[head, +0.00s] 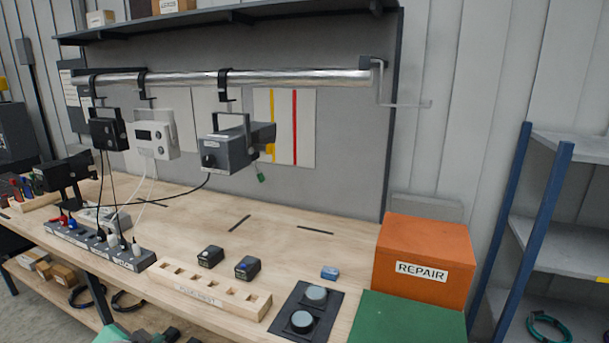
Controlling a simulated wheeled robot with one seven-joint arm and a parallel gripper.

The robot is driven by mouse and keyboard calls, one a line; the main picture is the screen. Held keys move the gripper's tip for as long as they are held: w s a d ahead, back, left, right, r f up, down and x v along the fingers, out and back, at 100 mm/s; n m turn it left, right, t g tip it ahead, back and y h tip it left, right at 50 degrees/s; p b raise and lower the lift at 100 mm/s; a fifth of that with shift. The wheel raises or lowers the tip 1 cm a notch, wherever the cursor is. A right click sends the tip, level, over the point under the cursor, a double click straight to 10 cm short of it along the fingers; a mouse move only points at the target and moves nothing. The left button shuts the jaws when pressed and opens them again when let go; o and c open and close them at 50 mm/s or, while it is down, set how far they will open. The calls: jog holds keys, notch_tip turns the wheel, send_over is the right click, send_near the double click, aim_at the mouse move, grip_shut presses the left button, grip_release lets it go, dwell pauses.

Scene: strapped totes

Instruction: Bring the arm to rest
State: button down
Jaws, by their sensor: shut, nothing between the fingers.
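At the bottom edge in the head view, a teal and dark part that appears to be the end of my arm with my gripper (155,336) shows, cut off by the frame. It looks shut with nothing held. It is in front of the workbench (310,230), near the bench's front edge. The rest of my arm is out of view.
A wooden block with holes (215,290), a dark pad with two round buttons (306,309) and a power strip (100,248) lie along the bench front. An orange REPAIR box (422,240) stands right, behind a green surface (405,320).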

jog(key=w+d+f+n+t+h, duration=0.1)
jog(key=w+d+f+n+t, duration=0.1)
jog(key=d+f, duration=0.45)
jog(key=w+d+f+n+t+h, duration=0.1)
jog(key=d+f, duration=0.2)
jog(key=d, duration=0.6)
jog(key=s+d+f+n+t+y, duration=0.15)
jog(key=s+d+f+n, duration=0.35)
jog(key=s+d+f, duration=0.85)
jog(key=s+d+r, duration=0.1)
jog(key=s+r, duration=0.1)
jog(key=s, duration=0.7)
jog(key=s+d+r+m, duration=0.1)
jog(key=s+d+r, duration=0.1)
jog(key=s, duration=0.7)
jog(key=s+d+r+m+t+h, duration=0.1)
jog(key=s, duration=0.8)
jog(key=shift+s+d+r, duration=0.35)
jog(key=shift+s+r, duration=0.05)
jog(key=shift+s, duration=0.1)
